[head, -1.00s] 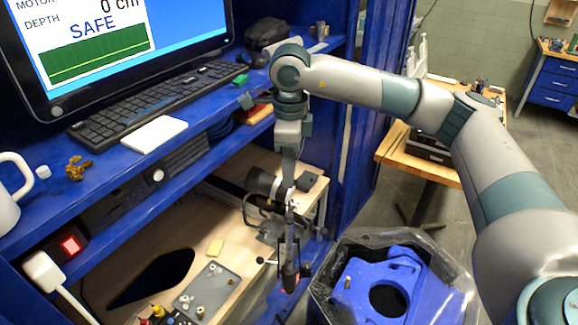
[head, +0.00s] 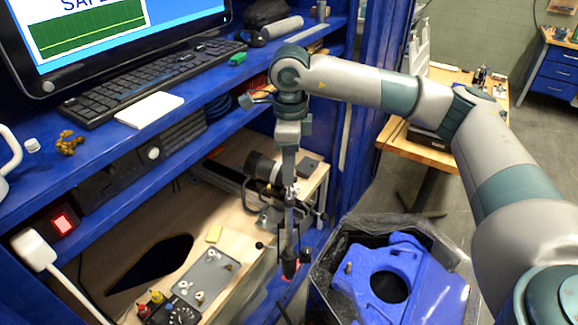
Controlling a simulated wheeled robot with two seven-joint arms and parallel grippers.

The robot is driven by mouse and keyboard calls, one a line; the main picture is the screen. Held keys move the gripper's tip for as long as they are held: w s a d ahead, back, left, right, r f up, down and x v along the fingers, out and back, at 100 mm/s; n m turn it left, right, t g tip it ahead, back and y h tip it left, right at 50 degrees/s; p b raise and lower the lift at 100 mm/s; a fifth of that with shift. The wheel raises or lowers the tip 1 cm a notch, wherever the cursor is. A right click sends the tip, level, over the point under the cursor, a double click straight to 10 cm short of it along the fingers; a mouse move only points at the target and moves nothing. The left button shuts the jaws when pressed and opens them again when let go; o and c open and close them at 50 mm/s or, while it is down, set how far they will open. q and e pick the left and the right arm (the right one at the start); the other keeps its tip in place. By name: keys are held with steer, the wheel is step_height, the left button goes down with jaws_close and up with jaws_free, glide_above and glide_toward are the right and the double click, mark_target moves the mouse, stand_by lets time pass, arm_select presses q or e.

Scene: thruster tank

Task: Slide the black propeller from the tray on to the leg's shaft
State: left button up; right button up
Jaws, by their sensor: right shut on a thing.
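My right gripper (head: 289,262) points straight down beside the lower bench, close to the tank's left rim. It is shut, and only a small dark piece with a trace of red shows at its tips. This fits the black propeller, but its shape is too small and hidden to make out. The grey tray (head: 218,262) lies on the bench to the left, with several small metal parts and no propeller visible on it. A dark clamp-like assembly with a black cylinder (head: 262,168) stands behind the gripper. I cannot make out the leg's shaft. My left gripper is not in view.
A tank (head: 322,272) with a clear rim and a blue body (head: 410,264) inside stands right of the gripper. The blue shelf with keyboard (head: 150,83) and monitor (head: 110,25) overhangs the bench. A control box (head: 172,312) sits at the front. A blue post rises behind.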

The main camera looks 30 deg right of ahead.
steer(key=shift+b, duration=0.8)
stand_by(1.6)
steer(key=shift+f+b, duration=1.8)
steer(key=shift+b, duration=0.55)
stand_by(1.7)
steer(key=o, duration=1.1)
steer(key=c, duration=0.3)
